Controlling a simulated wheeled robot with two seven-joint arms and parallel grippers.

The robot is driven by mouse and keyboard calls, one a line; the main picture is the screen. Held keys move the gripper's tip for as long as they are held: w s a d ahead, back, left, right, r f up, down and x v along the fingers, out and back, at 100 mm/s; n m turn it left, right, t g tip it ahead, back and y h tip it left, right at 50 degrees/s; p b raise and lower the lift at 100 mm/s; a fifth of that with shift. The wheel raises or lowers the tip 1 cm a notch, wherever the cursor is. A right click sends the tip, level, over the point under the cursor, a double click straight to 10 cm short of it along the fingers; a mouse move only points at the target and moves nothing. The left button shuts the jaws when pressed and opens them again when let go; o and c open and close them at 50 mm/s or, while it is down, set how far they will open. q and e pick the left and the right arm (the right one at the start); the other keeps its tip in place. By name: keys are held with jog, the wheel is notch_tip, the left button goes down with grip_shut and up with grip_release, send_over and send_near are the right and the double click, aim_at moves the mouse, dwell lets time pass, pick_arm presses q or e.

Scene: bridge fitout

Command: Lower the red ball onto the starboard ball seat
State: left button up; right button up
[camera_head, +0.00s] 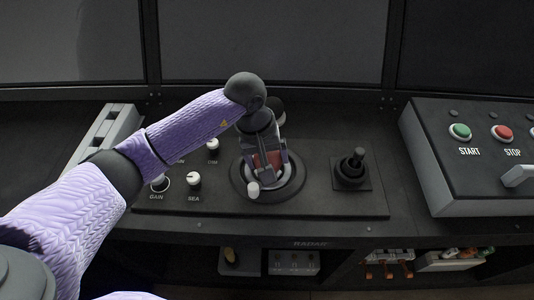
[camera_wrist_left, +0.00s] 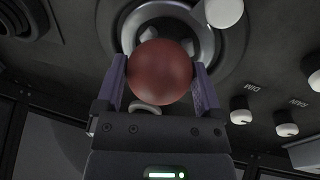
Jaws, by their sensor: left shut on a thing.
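The red ball (camera_wrist_left: 160,72) is between the two fingers of my left gripper (camera_wrist_left: 160,80), which is shut on it. In the head view the ball (camera_head: 266,160) shows partly, behind the fingers of the left gripper (camera_head: 267,165). Below it on the console is a round dark fitting with a pale ring (camera_head: 288,178), which looks like the ball seat; no port or starboard label is readable. The ring (camera_wrist_left: 206,42) also shows in the wrist view, partly hidden by the ball. I cannot tell whether ball and ring touch. My right gripper is not in view.
A white-topped lever (camera_head: 253,189) stands at the ring's front left. White knobs (camera_head: 194,180) are to the left and a black joystick (camera_head: 352,168) to the right. A box with START and STOP buttons (camera_head: 480,160) stands at far right. Dark screens (camera_head: 270,40) rise behind.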

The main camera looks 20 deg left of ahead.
pick_arm(q)
jog(key=shift+f, duration=0.2)
jog(key=o, duration=1.1)
